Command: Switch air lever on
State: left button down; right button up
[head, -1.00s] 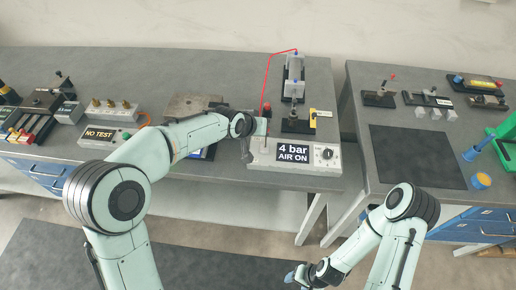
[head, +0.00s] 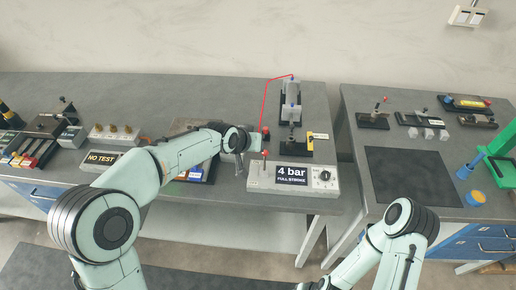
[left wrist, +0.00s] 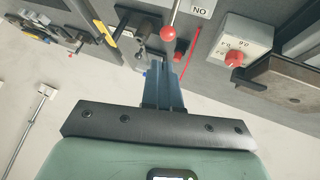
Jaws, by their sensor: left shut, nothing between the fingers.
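The air lever, with a red ball knob (head: 265,153), stands at the left end of a pale control box (head: 252,186) on the bench. The box's display (head: 293,175) reads "4 bar FULL STROKE". My left gripper (head: 240,164) is just left of the lever in the head view. In the left wrist view my left gripper's fingers (left wrist: 167,67) are shut and empty. The red lever knob (left wrist: 168,33) shows beyond the fingertips with a gap in the picture. My right gripper (head: 308,286) is mostly cut off at the bottom edge; its fingers cannot be made out.
A red hose (head: 265,100) runs behind the lever to a cylinder fixture (head: 291,100). A "NO TEST" box (head: 100,159) stands to the left. A dark mat (head: 415,175) lies bare on the right bench.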

pick_arm(q)
jog(key=s+a+r, duration=0.3)
jog(key=r, duration=0.6)
jog(key=shift+a+r+b, duration=0.25)
jog(key=shift+a+b, duration=0.05)
jog(key=shift+b, duration=0.1)
pick_arm(e)
jog(key=shift+s+a, duration=0.1)
jog(key=shift+s, duration=0.05)
